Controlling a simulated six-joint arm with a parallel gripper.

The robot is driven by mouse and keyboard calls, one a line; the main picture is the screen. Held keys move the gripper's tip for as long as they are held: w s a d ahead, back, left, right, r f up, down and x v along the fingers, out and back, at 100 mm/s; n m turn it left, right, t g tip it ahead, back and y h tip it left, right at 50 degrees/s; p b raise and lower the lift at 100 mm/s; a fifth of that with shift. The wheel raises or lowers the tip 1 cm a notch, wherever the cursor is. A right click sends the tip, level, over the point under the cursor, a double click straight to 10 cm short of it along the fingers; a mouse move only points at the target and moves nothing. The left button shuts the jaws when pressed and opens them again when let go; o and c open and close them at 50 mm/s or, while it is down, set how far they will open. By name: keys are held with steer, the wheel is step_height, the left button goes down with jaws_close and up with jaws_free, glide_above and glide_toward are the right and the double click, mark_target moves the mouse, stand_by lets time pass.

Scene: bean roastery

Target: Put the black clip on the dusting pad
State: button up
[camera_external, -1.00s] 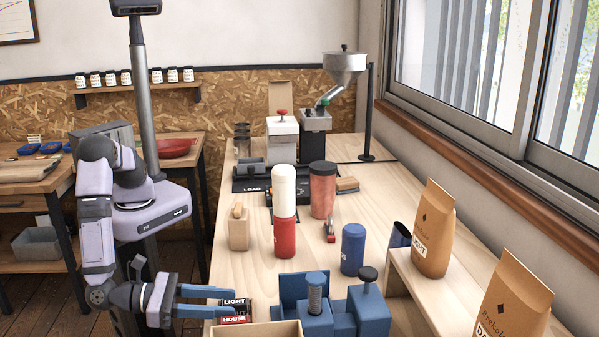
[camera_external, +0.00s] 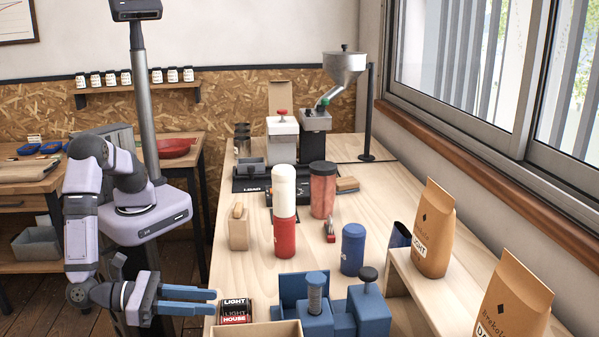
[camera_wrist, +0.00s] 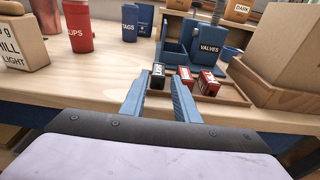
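My gripper (camera_external: 213,301) is at the left front of the bench, its two blue fingers apart with nothing between them. The fingers also show open in the wrist view (camera_wrist: 160,92), pointing at a small black block (camera_wrist: 158,74) with a pale label. I cannot make out a black clip for certain. A small red and dark clip-like piece (camera_external: 330,231) lies beside the dark red canister (camera_external: 323,190). A red canister (camera_wrist: 77,28), its label partly readable as "LIPS", stands at upper left in the wrist view. I cannot identify the dusting pad.
Two red blocks, (camera_wrist: 186,76) and (camera_wrist: 208,83), sit beside the black one on a wooden tray (camera_wrist: 238,99). A blue box labelled VALVES (camera_wrist: 208,47) stands behind them. A blue canister (camera_external: 353,250) and paper bags (camera_external: 433,230) stand right.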

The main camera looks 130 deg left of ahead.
mark_target(223, 302)
step_height(223, 302, up, 6)
steer(key=shift+w+a+f+p, duration=0.1)
steer(key=shift+w+a+f, duration=0.15)
steer(key=shift+f, duration=0.7)
steer(key=shift+w+a+f+p, duration=0.1)
steer(key=shift+w+a+f, duration=0.1)
steer(key=shift+f, duration=0.75)
steer(key=shift+w+a+f+p, duration=0.1)
steer(key=shift+w+a+f, duration=0.15)
steer(key=shift+f, duration=0.7)
steer(key=shift+f+p+x, duration=0.15)
steer(key=shift+p+x, duration=0.35)
steer(key=shift+x, duration=0.85)
steer(key=shift+f+p+x, duration=0.15)
steer(key=shift+p+x, duration=0.3)
steer(key=shift+x, duration=0.95)
steer(key=shift+s, duration=0.1)
jaws_close()
